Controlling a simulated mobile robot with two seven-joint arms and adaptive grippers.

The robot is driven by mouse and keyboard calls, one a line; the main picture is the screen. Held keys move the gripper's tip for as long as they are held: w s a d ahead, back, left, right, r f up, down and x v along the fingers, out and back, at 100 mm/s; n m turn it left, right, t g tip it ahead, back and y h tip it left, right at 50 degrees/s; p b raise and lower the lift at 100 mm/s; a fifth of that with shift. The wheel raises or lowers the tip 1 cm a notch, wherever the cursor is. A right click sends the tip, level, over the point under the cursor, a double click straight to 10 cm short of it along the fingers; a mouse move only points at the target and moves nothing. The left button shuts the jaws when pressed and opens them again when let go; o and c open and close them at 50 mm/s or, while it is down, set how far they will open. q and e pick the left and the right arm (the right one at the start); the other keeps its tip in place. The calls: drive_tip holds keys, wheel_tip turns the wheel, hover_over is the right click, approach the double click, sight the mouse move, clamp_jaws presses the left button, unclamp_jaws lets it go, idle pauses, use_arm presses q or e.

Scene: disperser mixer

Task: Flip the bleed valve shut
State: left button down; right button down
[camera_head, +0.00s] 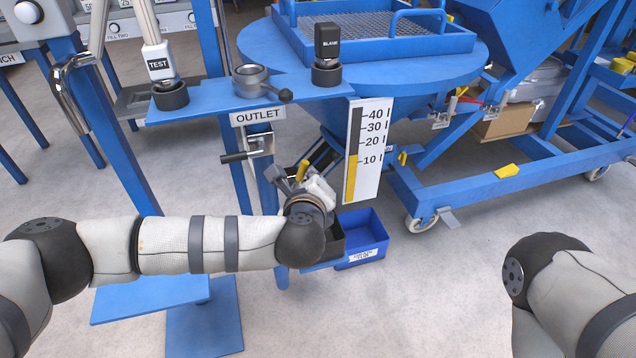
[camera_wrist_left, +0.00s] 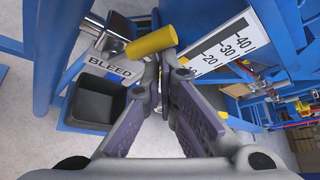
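The bleed valve shows in the left wrist view as a metal body (camera_wrist_left: 112,33) with a thick yellow handle (camera_wrist_left: 151,43) slanting up to the right, above a BLEED label (camera_wrist_left: 110,68). The yellow handle also shows in the head view (camera_head: 303,170), just behind my wrist. My left gripper (camera_wrist_left: 160,68) looks shut, its fingertips close together and just below the handle. The handle lies across beyond the tips, not between the fingers; whether they touch it I cannot tell. My right gripper is outside the views.
A level scale (camera_head: 366,150) with a yellow column stands right of the valve. A black tray (camera_wrist_left: 95,103) sits below it, beside a blue bin (camera_head: 362,235). The OUTLET valve's black-gripped lever (camera_head: 245,155) is up left. Open floor lies right of the bin.

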use_arm(q)
drive_tip(key=shift+s+a+r, duration=0.1)
drive_tip(key=shift+a+r, duration=0.1)
drive_tip(key=shift+a, duration=0.15)
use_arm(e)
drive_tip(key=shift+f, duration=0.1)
use_arm(q)
drive_tip(key=shift+s+a+r, duration=0.1)
drive_tip(key=shift+a, duration=0.1)
idle(0.4)
drive_tip(key=shift+d, duration=0.1)
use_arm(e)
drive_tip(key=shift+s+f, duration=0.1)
